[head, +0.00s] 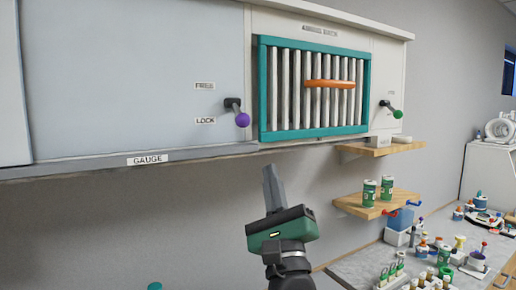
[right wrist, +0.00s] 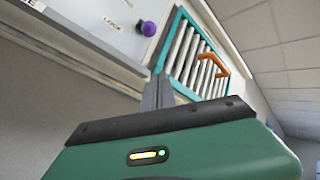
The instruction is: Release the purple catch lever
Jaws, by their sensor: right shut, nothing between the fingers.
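The purple catch lever (head: 242,119) is on the grey cabinet front, between the labels FREE above and LOCK below. Its round knob hangs to the lower right of a dark pivot, level with the LOCK label. In the right wrist view the purple knob (right wrist: 148,28) shows above the fingertips. My right gripper (head: 270,170) is shut and empty, below and slightly right of the lever, apart from it. The shut fingers (right wrist: 160,78) point up toward the panel in the right wrist view. My left gripper is not seen.
A teal-framed grille (head: 262,92) with an orange handle (head: 330,84) is right of the lever. A green-knobbed lever (head: 397,113) is farther right. The cabinet's bottom edge (head: 100,166) overhangs my gripper. Wooden shelves (head: 350,206) with green cans (head: 369,192) stand to the right.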

